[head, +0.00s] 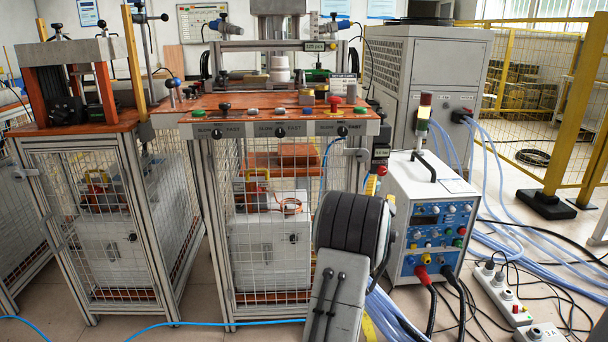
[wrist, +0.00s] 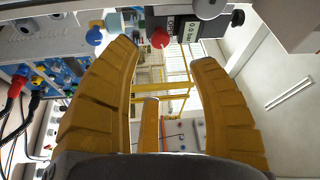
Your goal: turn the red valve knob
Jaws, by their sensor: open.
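In the head view the knob (head: 382,170) is small, just below the gauge (head: 380,153) at the right front of the press frame. My gripper (wrist: 164,58) has yellow ribbed fingers spread wide with nothing between them. In the wrist view the knob appears above the gap between the fingertips, apart from them. In the head view my dark arm end hides most of the fingers.
A white control box with a blue panel (head: 437,238) stands right of my arm. The orange-topped press table (head: 260,103) with a mesh cage is behind it. A blue knob (wrist: 94,36) shows left of the red one in the wrist view. Cables cover the floor at right.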

